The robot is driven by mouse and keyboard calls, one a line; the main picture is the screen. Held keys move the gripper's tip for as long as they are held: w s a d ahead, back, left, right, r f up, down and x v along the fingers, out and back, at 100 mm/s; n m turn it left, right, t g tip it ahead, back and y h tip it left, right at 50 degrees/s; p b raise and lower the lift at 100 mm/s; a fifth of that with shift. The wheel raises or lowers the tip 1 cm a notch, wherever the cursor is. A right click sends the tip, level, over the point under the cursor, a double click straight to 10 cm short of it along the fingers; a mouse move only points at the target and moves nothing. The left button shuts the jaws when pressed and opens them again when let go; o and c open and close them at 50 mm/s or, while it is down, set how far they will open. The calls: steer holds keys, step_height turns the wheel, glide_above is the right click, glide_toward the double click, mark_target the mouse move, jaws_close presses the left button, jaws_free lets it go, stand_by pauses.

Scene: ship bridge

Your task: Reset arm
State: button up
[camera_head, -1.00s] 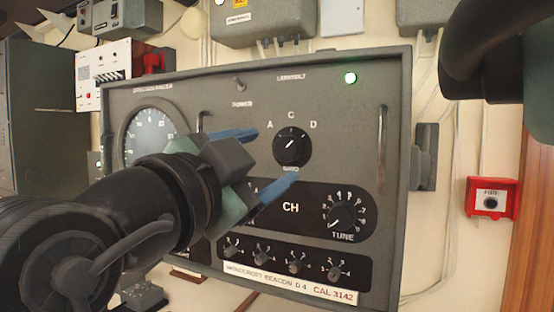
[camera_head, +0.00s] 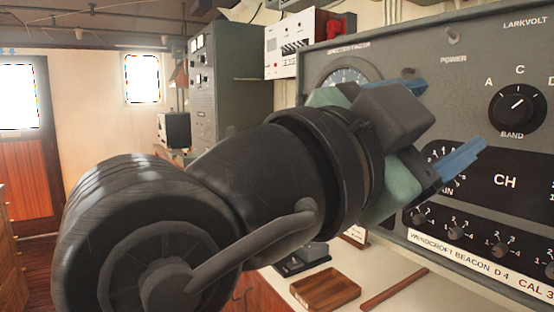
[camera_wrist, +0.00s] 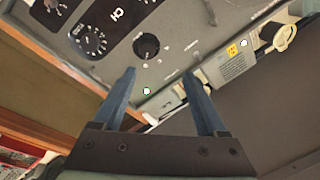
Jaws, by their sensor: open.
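My gripper (camera_head: 440,125) is open, with its two blue fingers spread and nothing between them. In the head view it reaches in front of the grey radio panel (camera_head: 462,75), near the BAND knob (camera_head: 517,110) and the CH section. My dark arm covers much of the middle of that view and hides part of the panel's dial. In the wrist view, my gripper's fingers (camera_wrist: 160,100) point toward the panel's edge, with the BAND knob (camera_wrist: 146,46) a little beyond them. I cannot tell whether the fingertips touch the panel.
A grey cabinet (camera_head: 225,80) stands behind. Open floor and a wooden door (camera_head: 32,160) lie at the left.

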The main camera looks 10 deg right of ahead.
steer(key=w+a+r+n+t+y+p, duration=0.3)
steer(key=a+r+n+t+y+p, duration=0.3)
steer(key=a+n+t, duration=0.45)
steer(key=s+a+r+n+t+y+p, duration=0.1)
steer(key=s+a+r+n+t+y, duration=0.3)
steer(key=a+n+t+y, duration=0.3)
steer(key=s+n+t+y, duration=0.1)
steer(key=n+y, duration=0.3)
steer(key=shift+a+r+y, duration=0.15)
steer(key=shift+r+y, duration=0.15)
steer(key=shift+r, duration=0.05)
